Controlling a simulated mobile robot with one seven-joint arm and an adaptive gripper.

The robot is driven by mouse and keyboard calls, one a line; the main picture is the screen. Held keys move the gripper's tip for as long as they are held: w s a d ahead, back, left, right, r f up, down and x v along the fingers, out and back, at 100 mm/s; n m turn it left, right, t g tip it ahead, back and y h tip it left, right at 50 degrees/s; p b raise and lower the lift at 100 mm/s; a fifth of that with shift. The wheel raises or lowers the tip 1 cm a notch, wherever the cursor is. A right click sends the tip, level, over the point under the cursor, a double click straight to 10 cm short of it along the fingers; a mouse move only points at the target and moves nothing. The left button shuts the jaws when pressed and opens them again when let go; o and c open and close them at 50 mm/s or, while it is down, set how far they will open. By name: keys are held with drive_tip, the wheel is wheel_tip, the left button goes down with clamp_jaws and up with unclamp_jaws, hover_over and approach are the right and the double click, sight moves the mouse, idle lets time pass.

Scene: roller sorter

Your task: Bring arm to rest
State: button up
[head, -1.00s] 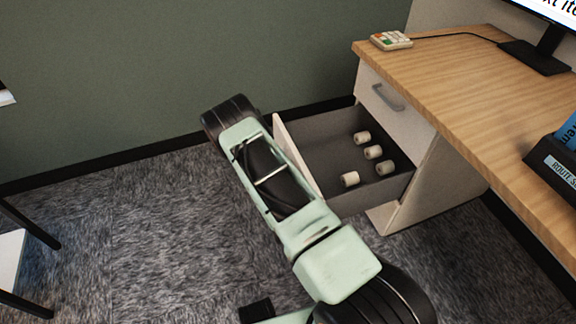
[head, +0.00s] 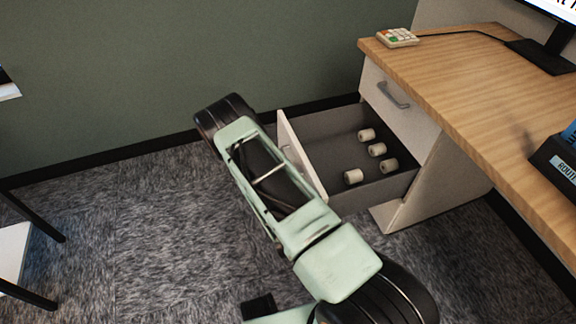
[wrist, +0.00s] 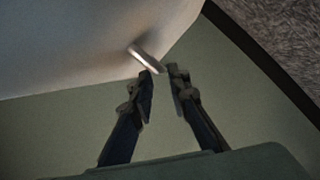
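My arm (head: 285,205) reaches across the head view toward the open lower drawer of the desk. My gripper is hidden there behind my arm. In the wrist view my gripper (wrist: 162,75) shows two dark fingers with a gap between the tips and nothing held. A metal handle (wrist: 147,58) on a pale panel shows just beyond the left fingertip; I cannot tell whether they touch.
The open drawer (head: 330,142) holds several small pale rollers (head: 353,176). The closed upper drawer (head: 400,100) sits above it. The wooden desk (head: 470,75) carries a keypad (head: 398,37) and a monitor. A white-topped stand (head: 12,255) is at the left; carpet between is clear.

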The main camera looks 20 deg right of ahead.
drive_tip(key=shift+v, duration=1.1)
